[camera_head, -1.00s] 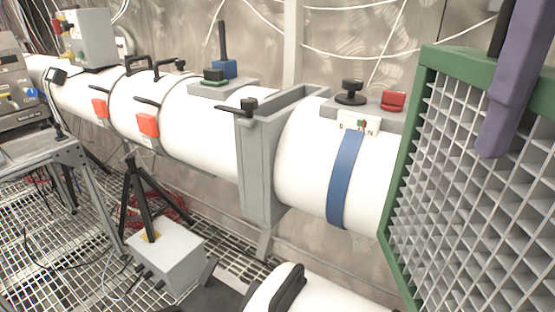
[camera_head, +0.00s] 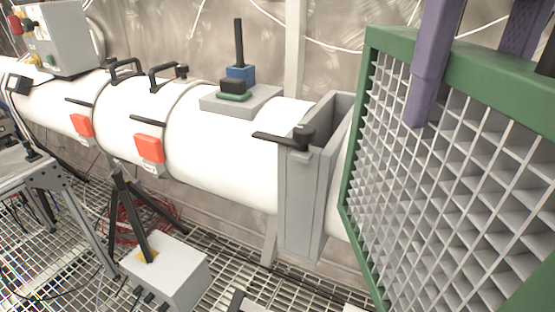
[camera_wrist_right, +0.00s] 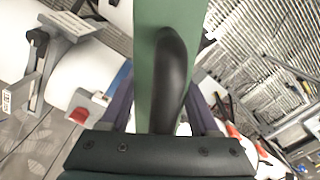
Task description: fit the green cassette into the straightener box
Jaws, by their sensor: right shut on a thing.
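The green cassette (camera_head: 388,42) is a green frame around a grey lattice, large at the right of the head view. My right gripper (camera_head: 470,75), with purple fingers, is shut on the cassette's black handle, which shows in the wrist view (camera_wrist_right: 170,85) between the fingers. The cassette hangs upright, its right and lower parts cut off by the picture edge. The straightener box (camera_head: 300,205) is a grey upright frame with an open top, set in the white tunnel. The cassette is outside it, to its right in the picture, and covers part of the view beside it. My left gripper is not seen.
A black latch handle (camera_head: 290,138) sits at the box's top edge. A tripod (camera_head: 135,210) and a grey floor box (camera_head: 170,272) stand below on grating.

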